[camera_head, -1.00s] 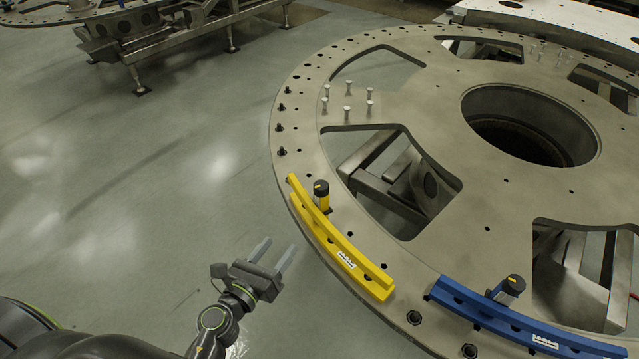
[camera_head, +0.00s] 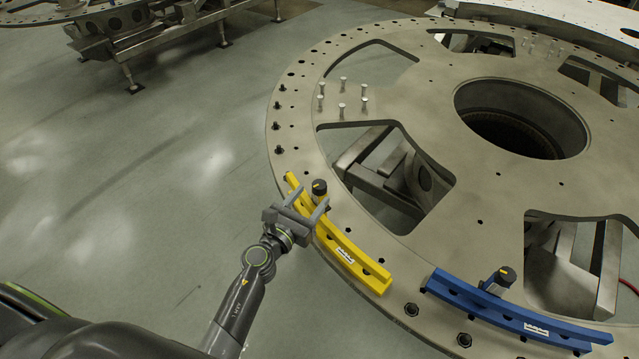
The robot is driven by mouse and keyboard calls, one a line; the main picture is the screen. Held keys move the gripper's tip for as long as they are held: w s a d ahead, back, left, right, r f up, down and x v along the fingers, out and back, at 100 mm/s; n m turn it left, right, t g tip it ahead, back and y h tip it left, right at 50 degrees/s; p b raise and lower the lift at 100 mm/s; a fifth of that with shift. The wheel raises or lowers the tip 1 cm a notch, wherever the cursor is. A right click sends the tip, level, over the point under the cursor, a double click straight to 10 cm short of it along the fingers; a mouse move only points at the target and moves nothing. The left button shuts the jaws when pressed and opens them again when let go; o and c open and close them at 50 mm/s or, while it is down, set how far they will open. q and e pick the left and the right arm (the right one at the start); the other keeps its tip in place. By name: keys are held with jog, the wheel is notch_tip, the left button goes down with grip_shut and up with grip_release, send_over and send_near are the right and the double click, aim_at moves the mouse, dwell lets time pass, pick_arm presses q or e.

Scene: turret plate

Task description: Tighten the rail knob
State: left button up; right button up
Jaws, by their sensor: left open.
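A yellow curved rail (camera_head: 352,252) lies along the near left rim of the round metal plate (camera_head: 300,110). A black-topped knob (camera_head: 319,187) stands upright at its far end, on the plate side. A blue rail (camera_head: 510,318) lies farther right on the rim with its own black-topped knob (camera_head: 506,275). My left gripper (camera_head: 309,199) is open at the far end of the yellow rail, its fingers reaching over the rail toward the knob. The gripper hides part of the rail and the knob's lower part. I cannot tell whether the fingers touch the knob. My right gripper is out of view.
Several small pins (camera_head: 342,84) stand on the plate beyond the yellow rail. The plate has large cut-outs and a central hole (camera_head: 520,118). Another metal structure (camera_head: 130,30) stands at the back left. The floor at left is clear.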

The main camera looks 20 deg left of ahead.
aim_at(315, 192)
pick_arm(q)
jog(key=x, duration=0.5)
jog(key=shift+w, duration=0.1)
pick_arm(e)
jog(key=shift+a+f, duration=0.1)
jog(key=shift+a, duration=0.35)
pick_arm(q)
jog(key=shift+c, duration=0.3)
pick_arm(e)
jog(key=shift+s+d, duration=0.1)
pick_arm(q)
jog(key=c, duration=0.9)
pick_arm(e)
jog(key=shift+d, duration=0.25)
